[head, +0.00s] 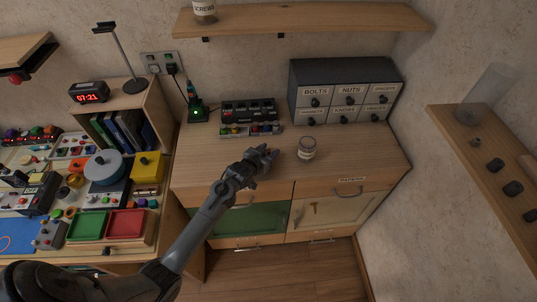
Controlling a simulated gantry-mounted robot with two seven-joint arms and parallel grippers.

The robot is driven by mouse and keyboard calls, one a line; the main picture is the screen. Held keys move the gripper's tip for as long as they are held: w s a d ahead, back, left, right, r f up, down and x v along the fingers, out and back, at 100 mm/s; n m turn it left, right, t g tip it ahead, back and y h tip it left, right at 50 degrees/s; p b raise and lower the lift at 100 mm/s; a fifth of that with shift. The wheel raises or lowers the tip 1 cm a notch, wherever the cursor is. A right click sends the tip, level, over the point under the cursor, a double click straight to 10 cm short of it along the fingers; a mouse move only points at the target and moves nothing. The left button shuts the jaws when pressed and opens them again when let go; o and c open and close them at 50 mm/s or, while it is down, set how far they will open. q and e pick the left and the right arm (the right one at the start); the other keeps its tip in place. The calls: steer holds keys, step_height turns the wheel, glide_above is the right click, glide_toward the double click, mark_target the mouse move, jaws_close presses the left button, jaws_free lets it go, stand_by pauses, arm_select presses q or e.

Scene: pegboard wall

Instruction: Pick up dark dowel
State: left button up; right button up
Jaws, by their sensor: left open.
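No dark dowel can be made out for certain. Several small dark round pieces (495,164) sit in a row on the wooden shelf (459,128) at the right; they are too small to tell whether one is a dowel. My left gripper (269,154) is open over the front of the wooden counter (355,150), just left of a small glass jar (307,148) and apart from it. Nothing shows between its fingers. The gripper and forearm hide part of the counter's front edge. My right gripper is not in view.
A grey drawer cabinet (345,74) labelled BOLTS and NUTS stands at the counter's back right. A dark rack (248,111) and a small green-lit device (196,112) stand at the back left. A cluttered bench (150,235) is at left. The counter right of the jar is clear.

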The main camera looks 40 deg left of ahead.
arm_select(q)
jaws_close()
stand_by(0.3)
steer(key=shift+r, duration=0.15)
